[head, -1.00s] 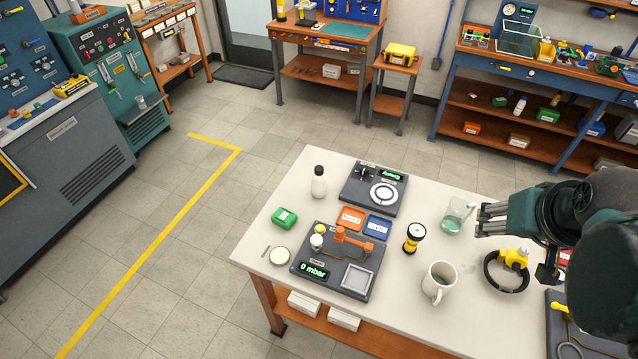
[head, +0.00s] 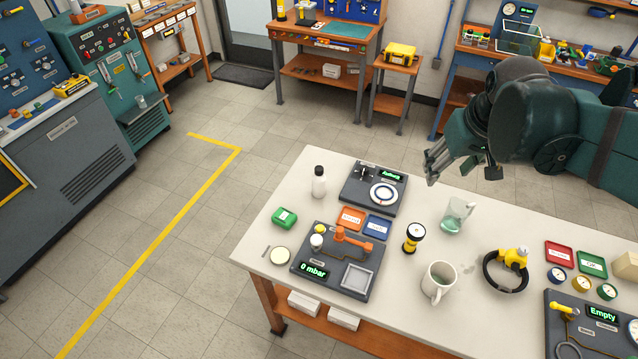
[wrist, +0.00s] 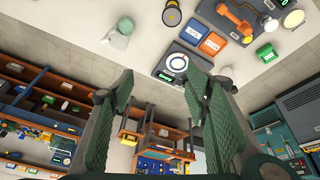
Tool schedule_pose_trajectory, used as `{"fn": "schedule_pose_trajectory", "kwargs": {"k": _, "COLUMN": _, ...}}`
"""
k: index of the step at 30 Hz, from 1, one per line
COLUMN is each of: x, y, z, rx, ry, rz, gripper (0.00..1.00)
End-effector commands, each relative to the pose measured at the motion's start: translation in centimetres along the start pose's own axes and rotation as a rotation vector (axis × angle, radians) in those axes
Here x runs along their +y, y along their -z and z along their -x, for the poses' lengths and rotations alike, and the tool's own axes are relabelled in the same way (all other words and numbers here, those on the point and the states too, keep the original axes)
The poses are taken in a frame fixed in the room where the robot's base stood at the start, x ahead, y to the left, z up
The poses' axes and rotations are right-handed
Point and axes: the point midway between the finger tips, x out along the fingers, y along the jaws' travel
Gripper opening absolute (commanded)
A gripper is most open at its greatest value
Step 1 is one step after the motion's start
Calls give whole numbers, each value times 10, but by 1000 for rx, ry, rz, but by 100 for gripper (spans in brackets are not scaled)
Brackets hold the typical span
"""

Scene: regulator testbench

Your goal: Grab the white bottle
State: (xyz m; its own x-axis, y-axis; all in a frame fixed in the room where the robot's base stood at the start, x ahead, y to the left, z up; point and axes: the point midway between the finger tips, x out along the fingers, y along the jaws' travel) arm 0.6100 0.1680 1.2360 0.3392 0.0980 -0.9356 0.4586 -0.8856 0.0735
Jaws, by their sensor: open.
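The white bottle (head: 319,186) with a dark cap stands upright at the far left of the white table (head: 290,232). My gripper (head: 433,167) is above the table's far edge, to the right of the bottle and well apart from it. It is open and empty. In the wrist view its two green fingers (wrist: 160,88) stand apart with nothing between them. I cannot make out the bottle clearly in the wrist view; the right finger covers part of the tabletop there.
A dark device with a round dial plate (head: 384,193) stands just right of the bottle. A green box (head: 284,218) lies in front of it. A glass beaker (head: 457,215), a flashlight (head: 414,237) and a white mug (head: 438,281) stand further right.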

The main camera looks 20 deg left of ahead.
Motion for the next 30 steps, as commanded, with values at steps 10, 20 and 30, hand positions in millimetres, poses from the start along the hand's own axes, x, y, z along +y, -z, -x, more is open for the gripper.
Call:
{"fn": "schedule_pose_trajectory", "kwargs": {"k": 10, "x": -37, "y": 52, "z": -36, "rx": -56, "ry": 37, "rz": 119, "gripper": 47}}
{"fn": "schedule_pose_trajectory", "kwargs": {"k": 20, "x": -79, "y": 94, "z": -75, "rx": -109, "ry": 71, "rz": 230, "gripper": 47}}
{"fn": "schedule_pose_trajectory", "kwargs": {"k": 30, "x": -129, "y": 130, "z": -122, "rx": -163, "ry": 105, "rz": 347, "gripper": 47}}
